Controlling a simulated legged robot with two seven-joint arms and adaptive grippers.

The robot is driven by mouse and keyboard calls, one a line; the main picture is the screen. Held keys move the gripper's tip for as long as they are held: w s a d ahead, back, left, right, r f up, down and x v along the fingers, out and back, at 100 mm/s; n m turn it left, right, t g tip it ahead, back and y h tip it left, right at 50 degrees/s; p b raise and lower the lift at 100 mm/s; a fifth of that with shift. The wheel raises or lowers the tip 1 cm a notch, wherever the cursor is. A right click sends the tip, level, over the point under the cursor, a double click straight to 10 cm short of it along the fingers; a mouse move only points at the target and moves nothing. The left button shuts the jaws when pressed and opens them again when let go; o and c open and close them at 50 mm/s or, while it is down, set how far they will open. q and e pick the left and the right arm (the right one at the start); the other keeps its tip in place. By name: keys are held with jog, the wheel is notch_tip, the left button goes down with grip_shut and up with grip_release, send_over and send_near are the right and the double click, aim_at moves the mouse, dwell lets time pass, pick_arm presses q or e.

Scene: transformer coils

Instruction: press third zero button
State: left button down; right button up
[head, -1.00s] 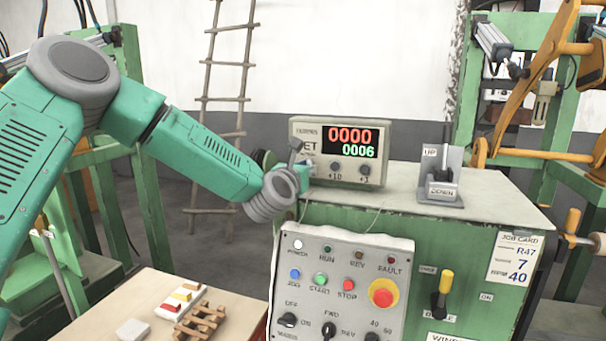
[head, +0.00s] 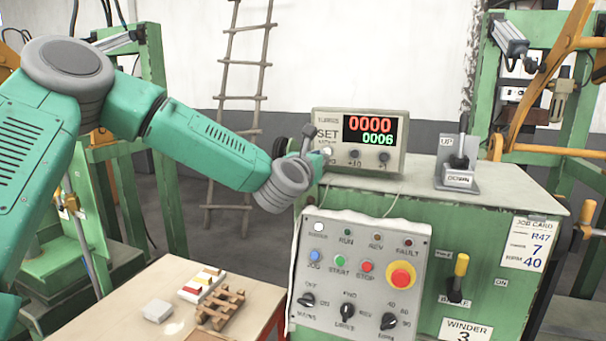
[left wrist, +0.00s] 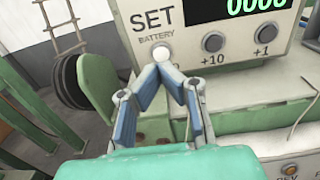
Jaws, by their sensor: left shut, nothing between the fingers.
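The grey counter box (head: 360,128) stands on the green cabinet's top, showing red 0000 above green 0006. Its front has a row of buttons: a pale one (left wrist: 160,52) at left, then +10 (left wrist: 213,42) and +1 (left wrist: 263,33). The label under the pale button is hidden in the left wrist view. No button with a readable zero label shows. My left gripper (head: 318,158) is at the box's lower left corner. In the left wrist view its shut, empty fingertips (left wrist: 162,68) overlap the pale button's lower edge; I cannot tell whether they touch it. My right gripper is not in view.
An UP/DOWN lever (head: 459,165) stands right of the box. A control panel (head: 356,275) with lamps, knobs and a red stop button (head: 400,275) is below. A wooden table (head: 120,310) holding small parts is at lower left. A cable hangs below the box.

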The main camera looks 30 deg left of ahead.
pick_arm(q)
jog(key=b+v, duration=0.1)
jog(key=v, duration=0.5)
jog(key=shift+s+d+f, duration=0.25)
jog(key=shift+s+f, duration=0.1)
jog(key=shift+f, duration=0.05)
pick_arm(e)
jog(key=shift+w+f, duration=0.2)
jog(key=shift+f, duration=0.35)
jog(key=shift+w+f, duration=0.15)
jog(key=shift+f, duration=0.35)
pick_arm(q)
jog(key=shift+s, duration=0.1)
jog(key=shift+a, duration=0.25)
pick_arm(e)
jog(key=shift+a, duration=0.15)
